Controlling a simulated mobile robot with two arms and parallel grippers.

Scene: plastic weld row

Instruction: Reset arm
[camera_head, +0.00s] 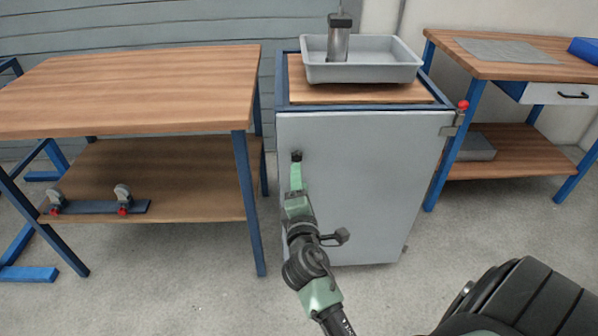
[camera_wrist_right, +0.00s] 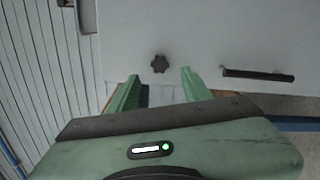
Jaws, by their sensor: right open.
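My right gripper (camera_head: 296,184) reaches up from the bottom middle of the head view, in front of the grey cabinet door (camera_head: 370,170). In the right wrist view the two green fingers of my right gripper (camera_wrist_right: 160,76) stand apart with nothing between them. A dark knob (camera_wrist_right: 160,63) shows beyond the fingertips, apparently on the pale surface ahead. I cannot tell how far the fingertips are from it. My left gripper is in neither view.
A wooden workbench (camera_head: 130,85) stands at left, with a caster bar (camera_head: 95,207) on its lower shelf. A grey tray (camera_head: 362,72) with a metal cylinder (camera_head: 338,42) sits on the cabinet. Another bench (camera_head: 510,60) stands at right. Concrete floor (camera_head: 190,280) is clear at lower left.

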